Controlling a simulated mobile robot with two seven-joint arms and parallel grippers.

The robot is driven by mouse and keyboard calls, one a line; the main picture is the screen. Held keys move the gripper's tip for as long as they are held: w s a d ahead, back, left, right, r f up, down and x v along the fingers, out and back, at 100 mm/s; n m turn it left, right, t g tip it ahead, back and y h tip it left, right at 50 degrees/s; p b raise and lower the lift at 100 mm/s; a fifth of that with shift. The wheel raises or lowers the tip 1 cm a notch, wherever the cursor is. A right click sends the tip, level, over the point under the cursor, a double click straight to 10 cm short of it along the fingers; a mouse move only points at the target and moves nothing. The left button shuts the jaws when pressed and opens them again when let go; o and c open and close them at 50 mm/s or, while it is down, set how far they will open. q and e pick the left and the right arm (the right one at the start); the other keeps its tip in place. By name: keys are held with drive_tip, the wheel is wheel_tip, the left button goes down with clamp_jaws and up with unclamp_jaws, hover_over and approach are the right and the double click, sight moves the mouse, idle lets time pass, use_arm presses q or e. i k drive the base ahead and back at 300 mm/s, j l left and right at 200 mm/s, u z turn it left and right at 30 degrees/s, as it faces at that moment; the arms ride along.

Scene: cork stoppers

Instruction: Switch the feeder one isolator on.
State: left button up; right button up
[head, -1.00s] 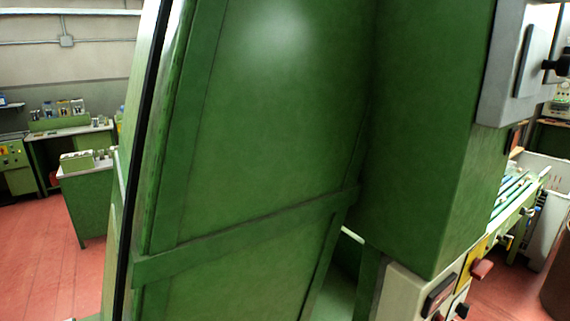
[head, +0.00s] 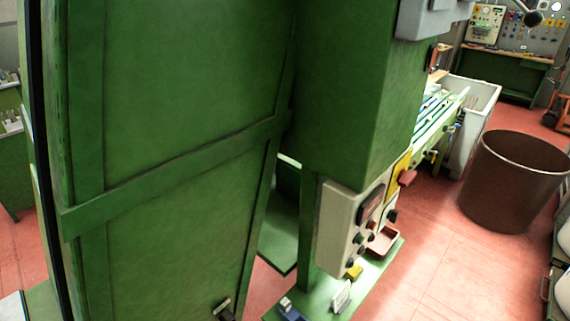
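No label is legible, so I cannot tell which device is the feeder one isolator. A yellow plate with a red handle (head: 405,177) sits on the side of a pale control box (head: 337,228), low on the green machine. The box also carries a dark display and several dark knobs. A grey box (head: 432,20) is mounted higher on the machine, cut off by the top edge. Neither of my grippers is in view.
Tall green machine panels (head: 175,120) fill the left and centre. A brown round bin (head: 512,185) stands on the red floor (head: 425,265) at the right, beside a pale bin (head: 478,110). A green bench (head: 500,75) is farther back. Open floor lies at front right.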

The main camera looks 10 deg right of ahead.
sight(404, 179)
drive_tip(key=i+l+u, duration=0.15)
drive_tip(key=l, duration=0.3)
drive_tip(key=l+u, duration=0.1)
drive_tip(key=l, duration=0.35)
drive_tip(key=i+l+u, duration=0.15)
drive_tip(key=l, duration=0.35)
